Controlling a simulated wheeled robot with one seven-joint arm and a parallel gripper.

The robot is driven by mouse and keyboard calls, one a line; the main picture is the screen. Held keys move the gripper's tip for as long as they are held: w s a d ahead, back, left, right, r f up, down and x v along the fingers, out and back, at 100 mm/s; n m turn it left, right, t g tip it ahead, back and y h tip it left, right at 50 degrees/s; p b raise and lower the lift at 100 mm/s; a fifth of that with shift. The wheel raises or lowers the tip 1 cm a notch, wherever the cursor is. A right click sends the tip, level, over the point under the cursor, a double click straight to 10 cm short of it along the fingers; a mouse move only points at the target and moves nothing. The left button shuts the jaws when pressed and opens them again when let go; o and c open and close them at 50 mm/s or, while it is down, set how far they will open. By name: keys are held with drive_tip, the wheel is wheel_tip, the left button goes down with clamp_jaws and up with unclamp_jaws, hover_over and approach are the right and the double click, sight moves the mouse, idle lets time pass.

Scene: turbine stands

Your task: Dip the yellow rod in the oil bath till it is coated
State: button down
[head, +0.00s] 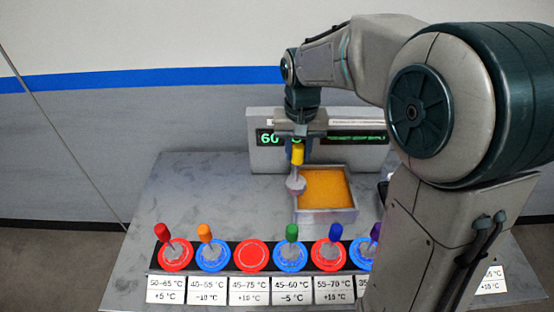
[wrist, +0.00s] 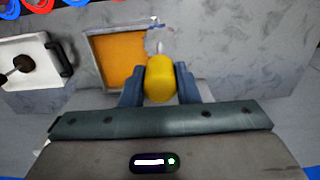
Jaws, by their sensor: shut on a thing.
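My gripper (head: 298,138) is shut on the yellow handle of the yellow rod (head: 297,155), which hangs roughly upright with its pale, wider lower end downward. The oil bath (head: 326,216) is a square grey tray holding orange oil. In the head view the rod's lower end overlaps the tray's left wall. In the wrist view the yellow handle (wrist: 160,78) sits between both fingers, and the bath (wrist: 88,62) lies ahead and to the left. The rod's end shows by the bath's right edge there, apart from the visible oil. Its exact height is unclear.
A display panel (head: 264,158) stands behind the bath, its reading partly covered by my arm. A front row of coloured discs holds several rods, including a green one (head: 292,232); one red disc (head: 251,256) is empty.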

drive_tip(key=w+d+p, duration=0.3)
drive_tip(key=w+d, duration=0.6)
drive_tip(key=d, duration=0.1)
wheel_tip(320, 180, down, 8)
drive_tip(key=b, duration=0.6)
drive_tip(key=shift+f, duration=0.25)
drive_tip(key=shift+a+b, duration=0.1)
drive_tip(key=shift+b, duration=0.2)
wheel_tip(320, 180, down, 8)
drive_tip(key=b, duration=0.5)
drive_tip(key=shift+s+r, duration=0.1)
drive_tip(key=shift+r, duration=0.1)
